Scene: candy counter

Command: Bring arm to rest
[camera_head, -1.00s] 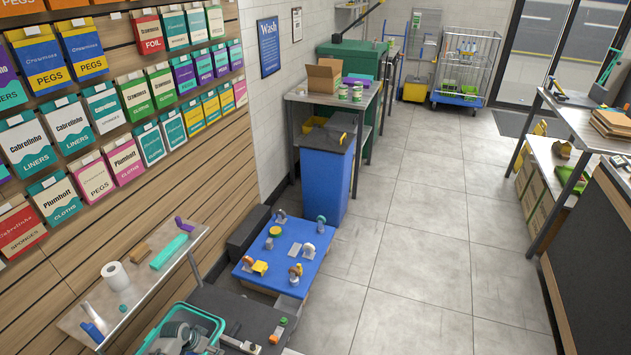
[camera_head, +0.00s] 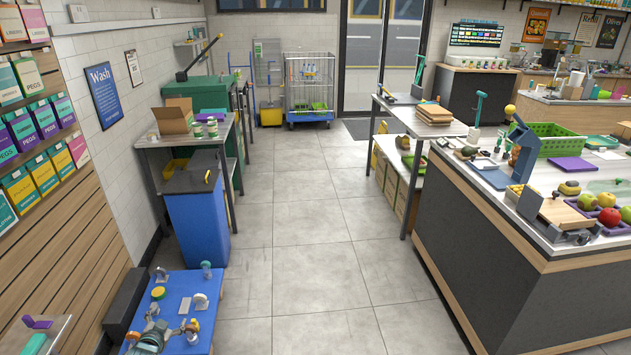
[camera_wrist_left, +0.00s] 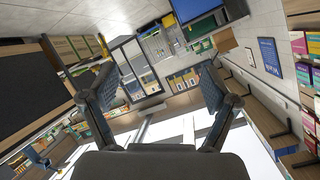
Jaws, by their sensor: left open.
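My left gripper (camera_head: 150,338) shows at the bottom left of the head view, in front of the near part of the blue platform (camera_head: 178,288). Its dark fingers are only partly clear there. In the left wrist view, my left gripper (camera_wrist_left: 157,88) has its two fingers spread wide apart with nothing between them. That view is tilted and shows the shop beyond the fingers. My right gripper is not in either view.
A blue bin (camera_head: 197,222) and a steel table with a cardboard box (camera_head: 174,118) stand along the left wall. The grey floor (camera_head: 310,255) in the middle is clear. A long counter (camera_head: 480,245) with fruit and a green basket (camera_head: 550,140) is on the right.

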